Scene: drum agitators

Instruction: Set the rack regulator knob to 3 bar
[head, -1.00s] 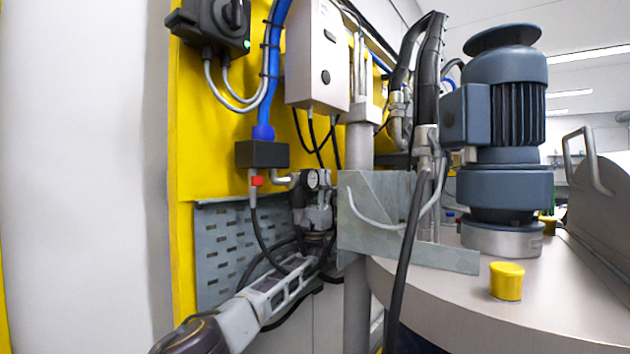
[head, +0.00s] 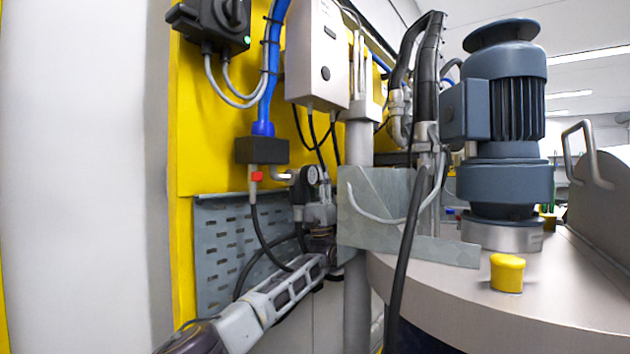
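The rack regulator (head: 319,213) is a small grey-and-dark unit with a round black-rimmed gauge (head: 311,175), mounted beside the perforated grey panel. The gauge's face is too small and oblique to read. A dark round part at its lower end (head: 320,233) looks like the knob; its setting cannot be read. My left arm comes in from the bottom left, and my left gripper (head: 318,258) is just below this part. Its fingertips are small and partly hidden among hoses, so I cannot tell whether they touch the knob or are open. My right gripper is not in view.
Black hoses loop in front of the perforated panel (head: 225,245). A grey bracket plate (head: 378,205) and a vertical pole stand close right of the regulator. A drum lid (head: 440,285) carries a blue-grey motor (head: 505,120) and a yellow cap (head: 507,272). A red-tagged cable hangs at left.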

